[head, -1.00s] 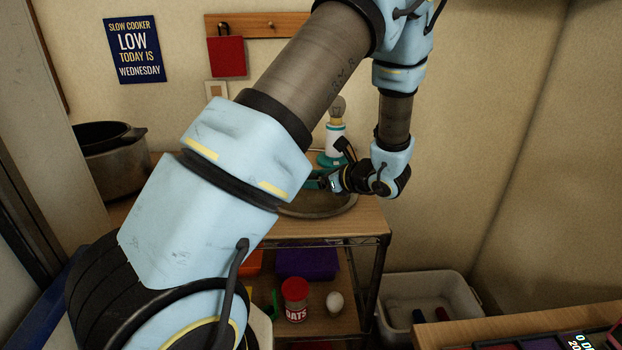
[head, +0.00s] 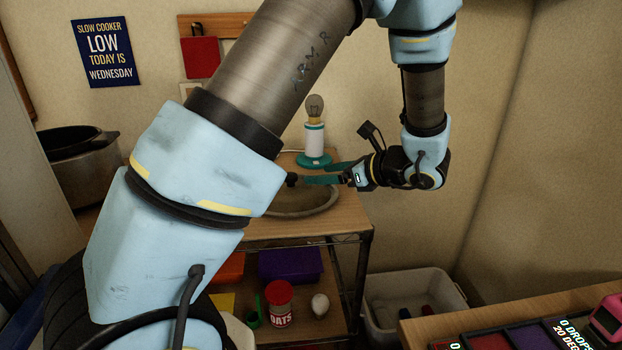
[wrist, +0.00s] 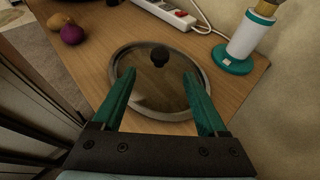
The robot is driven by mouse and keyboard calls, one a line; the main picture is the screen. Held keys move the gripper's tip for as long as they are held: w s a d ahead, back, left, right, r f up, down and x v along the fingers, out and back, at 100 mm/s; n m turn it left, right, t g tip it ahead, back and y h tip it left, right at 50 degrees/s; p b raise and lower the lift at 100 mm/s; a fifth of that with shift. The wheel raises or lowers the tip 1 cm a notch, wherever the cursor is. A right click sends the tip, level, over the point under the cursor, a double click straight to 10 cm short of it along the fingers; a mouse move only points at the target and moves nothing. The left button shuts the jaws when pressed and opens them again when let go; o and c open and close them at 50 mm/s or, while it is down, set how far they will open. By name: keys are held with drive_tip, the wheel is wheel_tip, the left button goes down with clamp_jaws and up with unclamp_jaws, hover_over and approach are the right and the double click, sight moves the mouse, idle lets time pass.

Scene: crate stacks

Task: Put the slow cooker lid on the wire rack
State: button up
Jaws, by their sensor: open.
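The slow cooker lid (head: 308,205) is a round glass lid with a metal rim and black knob. It lies flat, knob up, on a wooden-topped shelf unit. In the wrist view the lid (wrist: 160,105) lies beyond and below my gripper (wrist: 160,76), with the knob just past the gap between the fingertips. My gripper (head: 316,174) is open and empty, its teal fingers reaching left over the lid. Part of the lid is hidden by my gripper and arm. I cannot pick out a separate wire rack; the shelf unit has a wire-like edge (head: 310,240).
A slow cooker pot (head: 85,170) stands at the left. A lamp (head: 314,140) stands close behind the lid. The wrist view shows a power strip (wrist: 170,12) and an onion (wrist: 73,34). A white bin (head: 410,290) sits on the floor at right.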

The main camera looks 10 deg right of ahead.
drive_tip(key=a+n+g, duration=0.1)
drive_tip(key=a, duration=0.2)
drive_tip(key=s+a+n+g, duration=0.1)
drive_tip(key=a+n+g, duration=0.1)
drive_tip(key=a, duration=0.1)
drive_tip(key=s+a+f+n+g, duration=0.1)
drive_tip(key=a+n+g, duration=0.1)
drive_tip(key=a, duration=0.1)
drive_tip(key=shift+f, duration=0.1)
drive_tip(key=s+a+n+g+h, duration=0.1)
drive_tip(key=a+n, duration=0.1)
drive_tip(key=s+a+f+n+g+h, duration=0.1)
drive_tip(key=s+a+n+g, duration=0.2)
drive_tip(key=a+n, duration=0.1)
drive_tip(key=n, duration=0.1)
drive_tip(key=shift+s+a+f+h, duration=0.2)
drive_tip(key=shift+a+f+h, duration=0.05)
drive_tip(key=shift+a+h, duration=0.15)
drive_tip(key=s+a+r+n+h, duration=0.1)
drive_tip(key=a+n+h, duration=0.4)
drive_tip(key=n, duration=0.9)
drive_tip(key=shift+s+a+r+n+h, duration=0.25)
drive_tip(key=shift+s+n+h, duration=0.05)
drive_tip(key=shift+s+h, duration=0.5)
drive_tip(key=shift+o, duration=0.3)
